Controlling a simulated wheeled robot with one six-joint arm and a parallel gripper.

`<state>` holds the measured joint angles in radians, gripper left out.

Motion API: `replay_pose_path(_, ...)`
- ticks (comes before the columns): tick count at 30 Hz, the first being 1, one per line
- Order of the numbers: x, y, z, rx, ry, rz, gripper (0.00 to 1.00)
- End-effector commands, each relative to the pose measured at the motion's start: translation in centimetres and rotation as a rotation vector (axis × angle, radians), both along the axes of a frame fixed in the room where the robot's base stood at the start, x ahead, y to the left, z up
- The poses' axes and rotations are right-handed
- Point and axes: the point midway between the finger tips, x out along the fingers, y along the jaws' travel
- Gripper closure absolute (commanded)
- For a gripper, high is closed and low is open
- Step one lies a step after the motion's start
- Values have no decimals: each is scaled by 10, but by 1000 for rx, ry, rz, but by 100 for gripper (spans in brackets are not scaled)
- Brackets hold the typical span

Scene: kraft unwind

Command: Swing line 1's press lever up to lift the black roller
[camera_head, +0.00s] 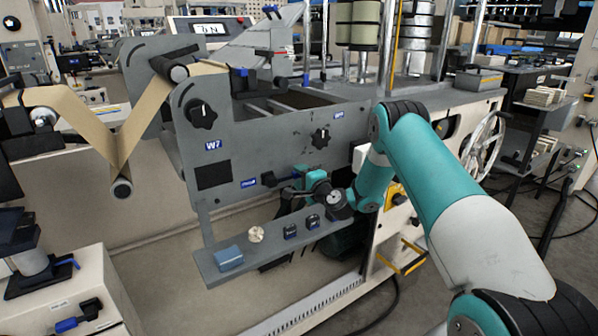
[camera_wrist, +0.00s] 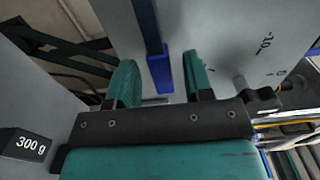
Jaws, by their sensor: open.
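A black roller (camera_head: 170,68) sits at the top of the grey side plate (camera_head: 250,135), with brown paper web running by it. A short black handle (camera_head: 268,180) sticks out low on this plate, beside a small blue label. My gripper (camera_head: 305,181) is at the plate's lower part, just right of that handle; its fingertips are hard to make out there. In the wrist view my gripper (camera_wrist: 161,82) is open, with a blue bar (camera_wrist: 157,60) between its two teal fingers. Neither finger clearly touches the bar. I cannot tell whether this bar is the press lever.
A grey shelf (camera_head: 275,250) below the plate carries a blue block (camera_head: 229,258), a pale knob (camera_head: 256,234) and small dark weights (camera_head: 290,231). A 300 g weight (camera_wrist: 24,146) is close by at left in the wrist view. Black knobs (camera_head: 201,113) protrude from the plate.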

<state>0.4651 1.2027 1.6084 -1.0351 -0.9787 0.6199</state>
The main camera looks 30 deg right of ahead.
Motion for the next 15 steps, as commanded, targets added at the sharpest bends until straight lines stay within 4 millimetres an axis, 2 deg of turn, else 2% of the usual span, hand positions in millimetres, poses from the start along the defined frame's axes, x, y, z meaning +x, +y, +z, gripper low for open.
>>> replay_pose_path(4,11,1,1,-1,-1,0,53)
replay_pose_path(13,13,0,0,1,0,-1,53)
replay_pose_path(14,13,0,0,1,0,-1,55)
replay_pose_path(15,13,0,0,1,0,-1,65)
